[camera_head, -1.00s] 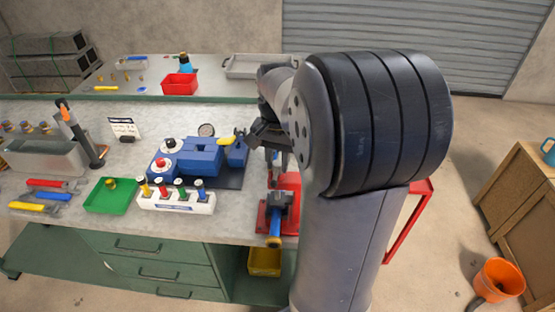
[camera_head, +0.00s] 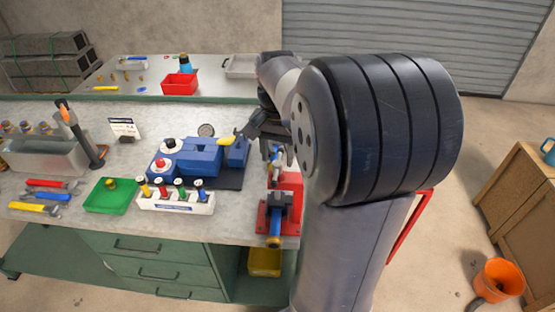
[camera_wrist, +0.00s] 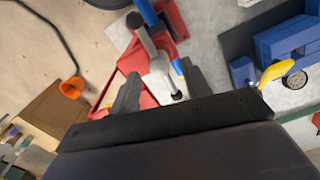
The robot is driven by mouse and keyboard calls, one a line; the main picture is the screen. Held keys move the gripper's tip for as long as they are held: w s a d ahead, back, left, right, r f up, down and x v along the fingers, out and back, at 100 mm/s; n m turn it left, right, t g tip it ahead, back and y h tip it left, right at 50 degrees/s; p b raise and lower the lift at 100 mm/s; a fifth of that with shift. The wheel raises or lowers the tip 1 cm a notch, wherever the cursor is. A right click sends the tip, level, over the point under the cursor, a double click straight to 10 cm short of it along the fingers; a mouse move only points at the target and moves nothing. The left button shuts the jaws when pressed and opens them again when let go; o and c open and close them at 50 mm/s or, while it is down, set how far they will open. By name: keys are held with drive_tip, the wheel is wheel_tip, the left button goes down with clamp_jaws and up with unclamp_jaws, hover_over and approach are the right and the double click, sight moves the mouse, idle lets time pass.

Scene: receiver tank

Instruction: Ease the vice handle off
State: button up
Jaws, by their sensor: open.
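The red vice (camera_head: 290,182) stands at the right end of the bench, partly hidden by my arm. It also shows at the top of the wrist view (camera_wrist: 172,18), with a blue bar (camera_wrist: 148,12). A grey bar with dark ends (camera_wrist: 155,55), which looks like the vice handle, runs down from beside the blue bar to between my fingers. My gripper (camera_head: 268,137) is open above the vice. In the wrist view its two dark fingers (camera_wrist: 162,88) stand apart on either side of the bar's lower part. I cannot tell whether they touch it.
Left of the vice are a blue fixture (camera_head: 200,158) with a yellow lever (camera_head: 227,141) and a white rack (camera_head: 176,203) of coloured tools. A green tray (camera_head: 111,196) is further left. An orange bucket (camera_head: 499,280) stands on the floor at right.

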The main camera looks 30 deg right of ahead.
sight(278, 163)
wheel_tip(278, 163, up, 9)
drive_tip(key=shift+f, duration=0.2)
drive_tip(key=shift+f, duration=0.1)
wheel_tip(278, 163, down, 11)
drive_tip(key=shift+r, duration=0.1)
idle(0.5)
idle(0.4)
